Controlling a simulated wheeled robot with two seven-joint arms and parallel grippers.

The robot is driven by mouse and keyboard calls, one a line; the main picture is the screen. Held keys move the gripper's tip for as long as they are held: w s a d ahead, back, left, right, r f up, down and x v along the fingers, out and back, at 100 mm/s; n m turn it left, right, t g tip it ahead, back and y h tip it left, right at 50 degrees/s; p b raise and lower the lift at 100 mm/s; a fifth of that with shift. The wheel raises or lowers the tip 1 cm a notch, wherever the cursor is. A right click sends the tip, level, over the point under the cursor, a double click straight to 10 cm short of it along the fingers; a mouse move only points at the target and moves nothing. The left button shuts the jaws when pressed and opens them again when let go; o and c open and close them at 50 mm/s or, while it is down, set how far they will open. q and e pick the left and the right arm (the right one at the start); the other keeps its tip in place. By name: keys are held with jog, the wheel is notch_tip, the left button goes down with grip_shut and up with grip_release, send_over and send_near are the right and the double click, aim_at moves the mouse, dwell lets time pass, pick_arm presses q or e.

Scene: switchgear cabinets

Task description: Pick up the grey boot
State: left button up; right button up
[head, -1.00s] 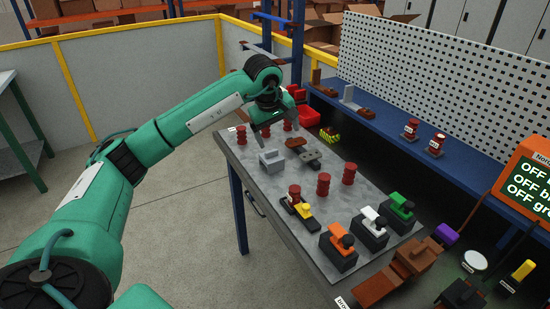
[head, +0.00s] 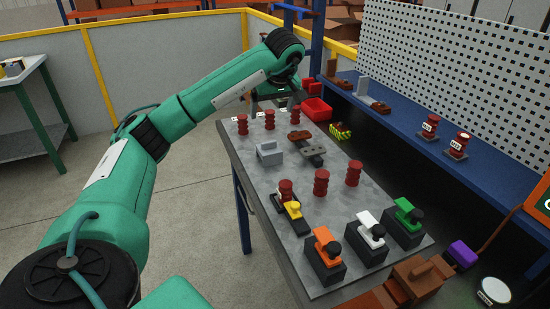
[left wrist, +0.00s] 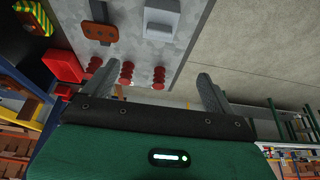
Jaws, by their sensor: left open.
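The grey boot (head: 270,153) looks like a small light-grey block with a raised top. It stands on the grey metal table at its left side, and also shows at the top of the left wrist view (left wrist: 162,18). My left gripper (head: 273,99) is open and empty, above the far end of the table, beyond the boot and apart from it. In the left wrist view its two fingers (left wrist: 157,75) are spread, with red insulators beyond them and the boot farther off. My right gripper is not in view.
Red ribbed insulators (head: 242,125) stand at the table's far end. Orange (head: 325,248), white and green handled blocks stand at the near end. A blue shelf (head: 400,122) runs along the right.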

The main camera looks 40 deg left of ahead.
pick_arm(q)
jog(key=f+b, duration=0.1)
jog(key=f, duration=0.1)
send_near(269, 142)
jog(key=x, duration=0.5)
jog(key=shift+w+a+p, duration=0.2)
jog(key=shift+a+p, duration=0.05)
jog(key=shift+p, duration=0.05)
jog(key=shift+s+d+p+x, duration=0.1)
jog(key=shift+p+x, duration=0.15)
jog(key=shift+x, duration=1.05)
jog(key=shift+s+d+p+x, duration=0.15)
jog(key=shift+p+x, duration=0.1)
jog(key=shift+x, duration=1.1)
jog(key=shift+f, duration=0.1)
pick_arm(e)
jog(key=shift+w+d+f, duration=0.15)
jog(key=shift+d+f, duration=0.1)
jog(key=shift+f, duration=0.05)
pick_arm(q)
jog(key=c, duration=1.1)
jog(key=shift+o, duration=0.2)
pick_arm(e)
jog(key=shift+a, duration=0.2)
